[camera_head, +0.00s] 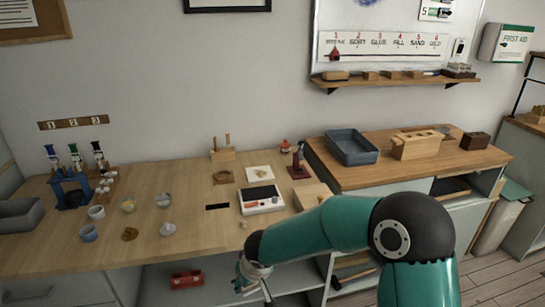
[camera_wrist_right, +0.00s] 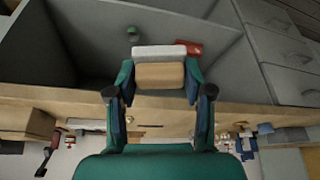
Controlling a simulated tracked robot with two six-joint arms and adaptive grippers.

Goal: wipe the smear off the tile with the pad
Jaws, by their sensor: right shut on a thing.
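My right gripper (camera_wrist_right: 160,80) is shut on the pad (camera_wrist_right: 160,75), a tan block with a white layer on its far side, held between the two fingers in the right wrist view. In the head view this gripper (camera_head: 252,278) is low in front of the workbench's front edge, off the top and partly hidden by my teal arm. A pale square tile (camera_head: 259,172) lies flat toward the back of the bench, with a faint tan mark on it. The pad is well apart from the tile. My left gripper is out of view.
A white device with a dark screen (camera_head: 262,198) sits on the workbench (camera_head: 190,235) before the tile. Cups (camera_head: 88,233) and small dishes stand left. A grey tray (camera_head: 352,147) is on the right-hand counter. A red box (camera_head: 187,279) lies on the lower shelf.

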